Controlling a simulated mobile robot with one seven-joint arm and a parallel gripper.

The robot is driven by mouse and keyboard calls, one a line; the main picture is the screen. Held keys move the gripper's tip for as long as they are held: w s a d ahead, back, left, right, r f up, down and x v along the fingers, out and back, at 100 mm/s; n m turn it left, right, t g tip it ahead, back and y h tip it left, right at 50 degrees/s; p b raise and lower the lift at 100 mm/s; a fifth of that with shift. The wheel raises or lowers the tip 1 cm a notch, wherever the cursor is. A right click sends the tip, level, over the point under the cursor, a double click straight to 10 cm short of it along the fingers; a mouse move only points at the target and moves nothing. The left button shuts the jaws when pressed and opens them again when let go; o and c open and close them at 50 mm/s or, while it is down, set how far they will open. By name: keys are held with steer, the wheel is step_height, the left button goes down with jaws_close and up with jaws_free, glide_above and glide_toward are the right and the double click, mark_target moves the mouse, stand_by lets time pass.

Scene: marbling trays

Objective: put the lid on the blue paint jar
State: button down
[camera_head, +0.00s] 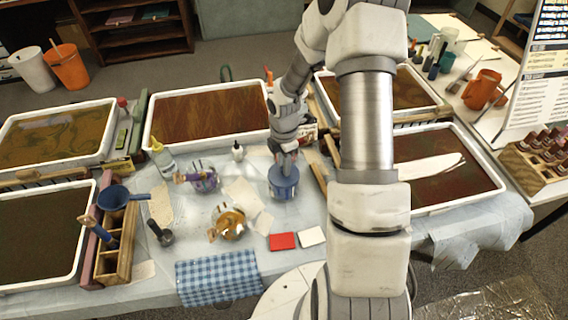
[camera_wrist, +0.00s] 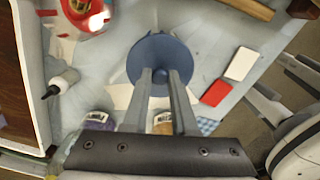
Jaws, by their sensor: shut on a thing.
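My gripper (camera_head: 285,158) is shut on the knob of a round blue lid (camera_wrist: 150,58), seen from above in the wrist view (camera_wrist: 160,78). The lid is roughly level. In the head view, the blue paint jar (camera_head: 283,192) stands upright on the covered table, directly under my gripper. In the wrist view the lid hides the jar. I cannot tell whether the lid rests on the rim or is held just above it.
A purple jar (camera_head: 203,180) and an amber jar (camera_head: 230,224) stand to the left. A small white bottle (camera_head: 238,151) is behind. A red card (camera_head: 282,241) and a white card (camera_head: 311,236) lie in front. Marbling trays (camera_head: 152,110) surround the workspace.

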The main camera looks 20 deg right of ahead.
steer(key=shift+c, duration=0.8)
jaws_free()
steer(key=shift+r+p, duration=3)
steer(key=shift+r, duration=0.5)
steer(key=shift+c, duration=0.2)
jaws_close()
steer(key=shift+f, duration=0.2)
